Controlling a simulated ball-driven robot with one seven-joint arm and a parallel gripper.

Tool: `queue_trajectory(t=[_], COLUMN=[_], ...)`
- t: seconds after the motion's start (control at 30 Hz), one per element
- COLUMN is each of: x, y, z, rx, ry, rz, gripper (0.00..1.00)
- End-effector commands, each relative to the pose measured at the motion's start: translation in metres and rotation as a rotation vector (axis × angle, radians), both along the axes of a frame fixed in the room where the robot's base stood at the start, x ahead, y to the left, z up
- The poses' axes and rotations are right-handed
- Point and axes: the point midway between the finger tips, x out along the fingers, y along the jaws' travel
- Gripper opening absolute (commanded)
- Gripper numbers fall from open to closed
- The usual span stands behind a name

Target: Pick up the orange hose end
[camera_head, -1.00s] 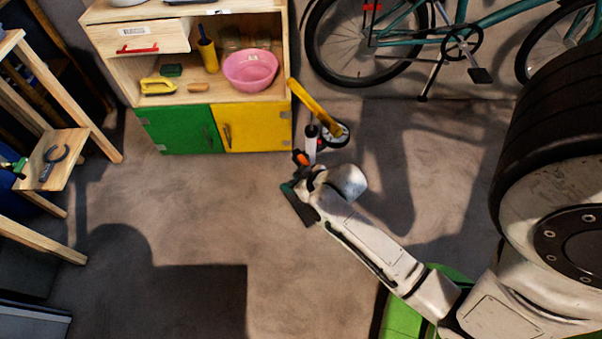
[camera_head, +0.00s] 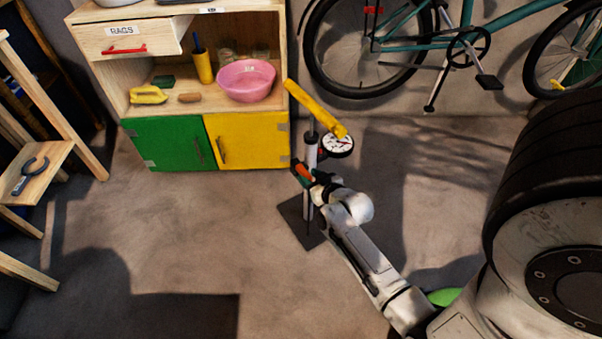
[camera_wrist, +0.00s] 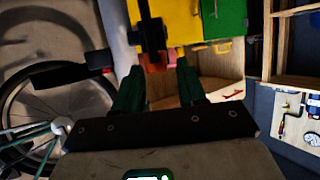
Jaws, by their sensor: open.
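The orange hose end (camera_head: 304,172) shows beside the upright floor pump, right at my gripper (camera_head: 310,174) in the head view. The pump has a grey barrel (camera_head: 311,150), a yellow handle (camera_head: 315,108) and a round white gauge (camera_head: 337,144). In the wrist view my gripper (camera_wrist: 160,72) has its two dark green fingers apart. A small orange patch, apparently the hose end (camera_wrist: 153,67), lies between the fingertips. I cannot tell whether either finger touches it. My arm hides part of the pump's lower side.
A cabinet with a green door (camera_head: 168,143) and a yellow door (camera_head: 248,139) stands behind, with a pink bowl (camera_head: 246,80) on its shelf. A teal bicycle (camera_head: 445,42) leans at the back wall. A wooden shelf stand (camera_head: 60,90) is at left. The floor (camera_head: 190,230) left of the pump is clear.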

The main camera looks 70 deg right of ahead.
Motion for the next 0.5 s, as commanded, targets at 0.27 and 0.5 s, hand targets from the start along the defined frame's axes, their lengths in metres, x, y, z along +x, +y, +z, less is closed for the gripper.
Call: queue_trajectory(t=[0.27, 0.5], x=[0.022, 0.038], y=[-0.018, -0.032], z=[-0.012, -0.019], rx=[0.001, 0.002], ry=[-0.004, 0.001], rz=[0.0, 0.0], gripper=[0.4, 0.4])
